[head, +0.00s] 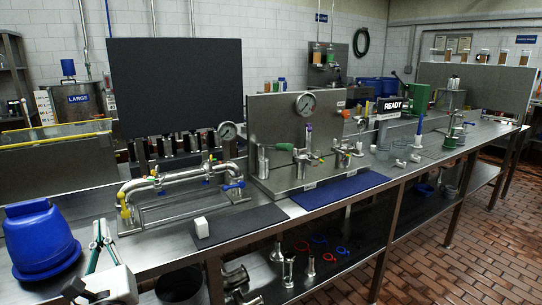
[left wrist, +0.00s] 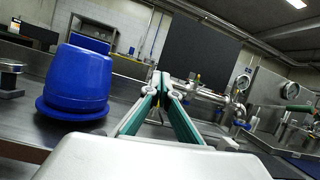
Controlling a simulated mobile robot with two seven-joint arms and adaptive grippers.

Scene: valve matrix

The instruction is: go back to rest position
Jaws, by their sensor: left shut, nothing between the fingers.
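My left gripper (head: 101,229) is at the lower left of the head view, over the near left end of the steel bench (head: 155,262). Its green-lined fingers are shut and empty. In the left wrist view its fingertips (left wrist: 161,82) meet in the middle of the picture. The gripper is just right of a blue upturned tub-like container (head: 40,240), which also shows left of the fingers in the left wrist view (left wrist: 80,77). A gap shows between the fingers and the tub in the wrist view. My right gripper is in neither view.
A curved steel pipe with coloured valves (head: 180,180) stands ahead on the bench. A small white block (head: 201,228) lies on a dark mat (head: 240,224). A blue mat (head: 338,189), a panel with a gauge (head: 275,125) and a READY sign (head: 392,106) lie further right. Brick floor is open at right.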

